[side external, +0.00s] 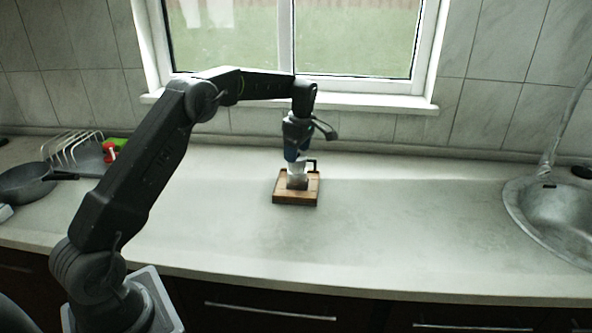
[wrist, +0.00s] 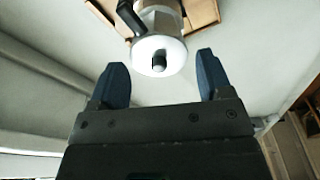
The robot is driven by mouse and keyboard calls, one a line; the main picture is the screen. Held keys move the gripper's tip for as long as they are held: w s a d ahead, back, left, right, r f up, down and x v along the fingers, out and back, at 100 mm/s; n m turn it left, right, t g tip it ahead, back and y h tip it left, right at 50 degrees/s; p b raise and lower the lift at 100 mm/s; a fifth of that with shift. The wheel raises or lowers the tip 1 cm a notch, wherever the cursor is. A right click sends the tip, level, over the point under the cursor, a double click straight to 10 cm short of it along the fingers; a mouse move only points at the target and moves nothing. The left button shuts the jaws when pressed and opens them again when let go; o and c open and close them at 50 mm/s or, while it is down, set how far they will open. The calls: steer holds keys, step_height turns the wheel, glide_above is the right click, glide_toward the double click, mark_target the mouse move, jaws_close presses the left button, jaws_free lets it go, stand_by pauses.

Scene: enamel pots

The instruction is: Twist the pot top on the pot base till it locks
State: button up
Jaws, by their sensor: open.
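The pot top (side external: 298,170) is pale with a dark handle on its right in the side view. In the wrist view the pot top (wrist: 168,53) shows a white round lid with a dark knob and a black handle at upper left. The pot base (side external: 297,184) is a darker piece directly under it, set in a wooden holder (side external: 296,198) on the counter. The seam between top and base is too small to judge. My gripper (side external: 296,158) points down just above the pot. In the wrist view my gripper (wrist: 161,62) is open, one blue finger either side of the knob, with gaps.
A wire dish rack (side external: 75,148) with a red and green item and a dark pan (side external: 30,183) stand at the far left. A steel sink (side external: 555,215) is at the right. The counter around the holder is clear, with a tiled wall and window behind.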

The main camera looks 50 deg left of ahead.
steer(key=shift+r, duration=0.1)
steer(key=shift+r, duration=3.45)
step_height(320, 180, up, 7)
glide_above(300, 158)
steer(key=s+d+r+m+t, duration=0.3)
steer(key=s+d+r+m, duration=0.6)
steer(key=s+d, duration=0.15)
steer(key=s+d+f+m+t, duration=0.1)
steer(key=s+d+m, duration=0.3)
steer(key=s, duration=0.3)
steer(key=s+d+f+m+t, duration=0.1)
steer(key=s+d+f+m, duration=0.1)
steer(key=s+d+m, duration=0.35)
steer(key=s+d+f+m+t+h, duration=0.1)
steer(key=s+f+m, duration=0.3)
steer(key=s+f, duration=0.4)
steer(key=s, duration=0.4)
steer(key=shift+d+f, duration=0.2)
steer(key=shift+m, duration=0.25)
